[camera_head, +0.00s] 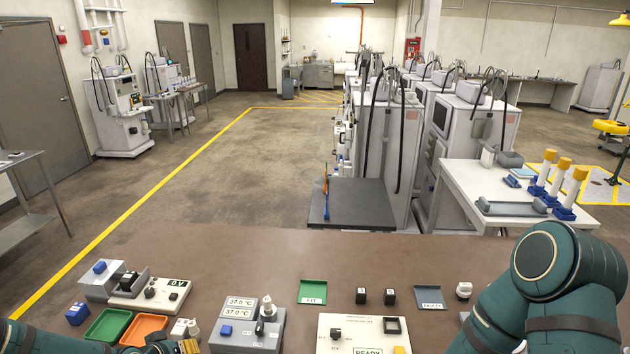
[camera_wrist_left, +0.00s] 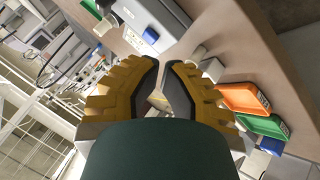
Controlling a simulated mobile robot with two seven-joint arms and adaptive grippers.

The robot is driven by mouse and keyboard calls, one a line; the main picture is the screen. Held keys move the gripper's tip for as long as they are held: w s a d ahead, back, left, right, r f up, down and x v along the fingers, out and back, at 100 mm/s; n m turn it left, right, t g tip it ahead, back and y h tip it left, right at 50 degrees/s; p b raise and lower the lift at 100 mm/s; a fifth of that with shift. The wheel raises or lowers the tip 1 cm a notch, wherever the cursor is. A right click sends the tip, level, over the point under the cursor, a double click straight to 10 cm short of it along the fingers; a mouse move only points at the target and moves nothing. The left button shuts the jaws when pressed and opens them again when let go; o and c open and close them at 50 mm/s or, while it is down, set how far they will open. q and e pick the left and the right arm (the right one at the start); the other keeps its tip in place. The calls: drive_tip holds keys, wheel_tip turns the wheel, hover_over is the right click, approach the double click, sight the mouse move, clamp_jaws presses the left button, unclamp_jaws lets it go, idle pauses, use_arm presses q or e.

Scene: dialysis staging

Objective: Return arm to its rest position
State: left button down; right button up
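My left gripper (camera_head: 172,347) shows at the bottom left edge of the head view, partly cut off, low by the table's near edge beside the orange tray. In the left wrist view its two yellow fingers with dark pads (camera_wrist_left: 162,66) stand a little apart, with a narrow gap and nothing held between them. My right arm (camera_head: 548,285) is folded in at the lower right of the head view, over the right part of the table. Its gripper is out of the picture.
The brown table (camera_head: 235,255) holds a green tray (camera_head: 108,326), an orange tray (camera_head: 145,329), a temperature display unit (camera_head: 240,325), a READY panel (camera_head: 365,335) and a green FIT tray (camera_head: 312,291). The table's far strip is clear. Dialysis machines (camera_head: 465,130) stand beyond.

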use_arm(q)
drive_tip(key=s+d+f+g+h+b, duration=0.1)
drive_tip(key=s+d+f+g+b, duration=0.15)
drive_tip(key=d+f, duration=0.65)
drive_tip(key=s+d+f+m+g+b, duration=0.1)
drive_tip(key=s+d+f+g+b, duration=0.1)
drive_tip(key=s+d, duration=0.4)
drive_tip(key=s+d+f+m+g+b, duration=0.1)
drive_tip(key=s+d+f+b, duration=0.3)
drive_tip(key=s, duration=0.4)
drive_tip(key=shift+d+f+m+g+y, duration=0.3)
drive_tip(key=shift+d+f+g+y, duration=0.15)
drive_tip(key=shift+d, duration=0.5)
